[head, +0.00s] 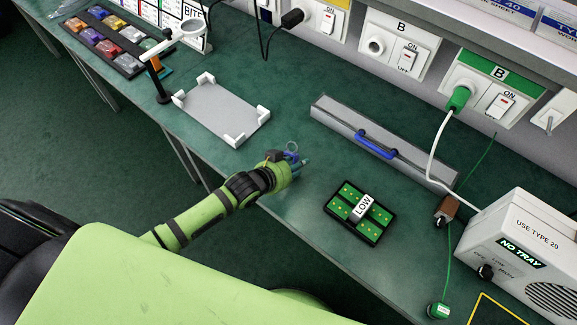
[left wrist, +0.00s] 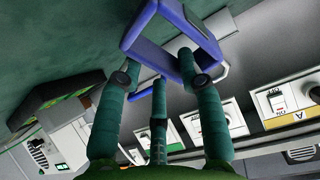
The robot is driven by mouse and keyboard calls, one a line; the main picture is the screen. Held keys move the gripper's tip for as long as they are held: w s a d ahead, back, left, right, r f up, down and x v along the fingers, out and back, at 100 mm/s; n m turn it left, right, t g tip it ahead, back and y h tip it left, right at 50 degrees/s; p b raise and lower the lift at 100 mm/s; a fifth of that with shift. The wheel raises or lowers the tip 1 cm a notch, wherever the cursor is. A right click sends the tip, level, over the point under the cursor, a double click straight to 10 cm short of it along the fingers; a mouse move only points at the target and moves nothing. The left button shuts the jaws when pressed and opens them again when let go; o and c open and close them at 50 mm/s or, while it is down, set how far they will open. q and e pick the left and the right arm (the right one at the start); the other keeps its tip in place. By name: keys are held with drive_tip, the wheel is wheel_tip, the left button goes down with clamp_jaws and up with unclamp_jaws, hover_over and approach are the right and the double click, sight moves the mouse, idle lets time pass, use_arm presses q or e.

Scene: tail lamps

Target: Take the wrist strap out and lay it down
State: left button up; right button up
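In the left wrist view the loop is a large blue-purple band (left wrist: 143,22). The fingers (left wrist: 160,75) appear closed on the band's lower edge, though the exact contact is partly hidden. My right gripper is out of view.
A black-framed green board labelled LOW (head: 345,205) lies right of the gripper. A grey tray (head: 215,108) lies left. A white NO TRAY unit (head: 520,235), a brown block (head: 446,210) and a green cord stand right. Sockets line the back. Bare bench lies between tray and board.

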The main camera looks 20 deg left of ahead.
use_arm(q)
drive_tip(key=v, duration=1.1)
drive_tip(key=shift+s+r, duration=0.3)
